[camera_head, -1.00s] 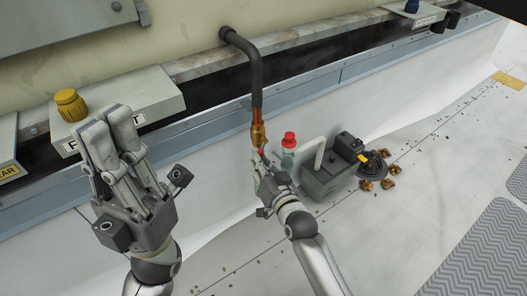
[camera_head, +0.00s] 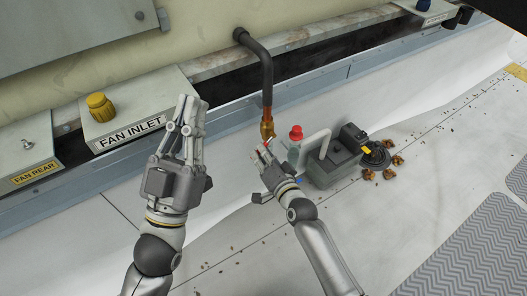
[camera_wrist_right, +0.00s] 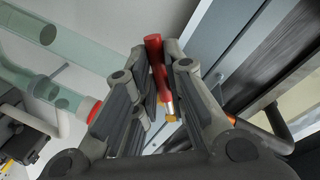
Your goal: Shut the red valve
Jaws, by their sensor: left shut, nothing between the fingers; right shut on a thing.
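The valve is a brass fitting (camera_head: 267,129) at the lower end of a dark pipe with a copper section. Its red lever (camera_wrist_right: 155,53) shows between the fingers in the right wrist view, with a brass-coloured end below. My right gripper (camera_head: 262,152) is at the valve, shut on the red lever; in the head view its fingers hide most of the lever. My left gripper (camera_head: 192,110) is shut and empty, raised in front of the fan inlet box, well left of the valve.
Brown leaves (camera_head: 390,168) lie farther right. Boxes marked FAN INLET (camera_head: 130,133) and FAN REAR (camera_head: 30,174) line the left wall.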

